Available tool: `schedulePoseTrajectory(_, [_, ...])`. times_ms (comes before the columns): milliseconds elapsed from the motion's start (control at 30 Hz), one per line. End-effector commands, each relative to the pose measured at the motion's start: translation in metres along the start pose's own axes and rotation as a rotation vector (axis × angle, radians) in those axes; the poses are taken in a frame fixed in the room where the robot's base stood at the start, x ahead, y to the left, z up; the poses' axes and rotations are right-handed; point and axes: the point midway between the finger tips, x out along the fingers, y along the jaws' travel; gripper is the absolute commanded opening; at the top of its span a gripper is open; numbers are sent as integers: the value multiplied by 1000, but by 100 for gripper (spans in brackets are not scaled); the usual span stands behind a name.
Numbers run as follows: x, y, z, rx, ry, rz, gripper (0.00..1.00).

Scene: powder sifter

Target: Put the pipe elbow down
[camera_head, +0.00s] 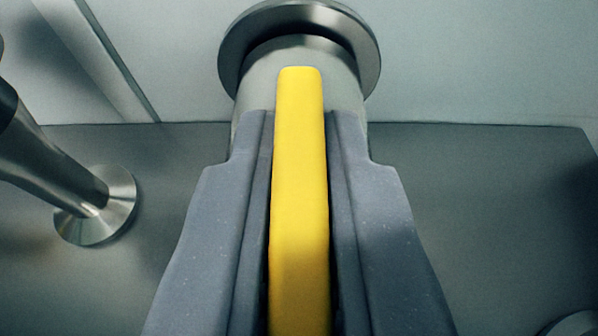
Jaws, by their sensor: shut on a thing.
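My gripper (300,140) is in the centre, its two grey jaws shut on a yellow bar-shaped grip (299,200). The grip stands in front of a grey metal pipe elbow (257,88) and appears to be part of it. The elbow's round flange (232,55) shows at the top centre. The jaws and the yellow grip hide the elbow's lower part and its other end. I cannot tell whether the elbow touches the surface behind it.
A metal pipe (48,165) with a round flanged end (100,222) stands at the left on a flat grey surface (480,220). A pale panel (480,60) lies behind, with a raised strip at upper left. A round metal edge shows at bottom right.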

Motion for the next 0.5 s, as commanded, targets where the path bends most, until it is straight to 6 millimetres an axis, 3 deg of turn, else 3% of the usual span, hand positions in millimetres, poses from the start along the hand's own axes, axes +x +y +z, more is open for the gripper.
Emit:
schedulePoseTrajectory(33, [0, 0, 0, 0, 1, 1, 17])
schedulePoseTrajectory(100, [0, 0, 0, 0, 1, 1, 31])
schedulePoseTrajectory(500, [-5, 1, -2, 2, 0, 1, 31])
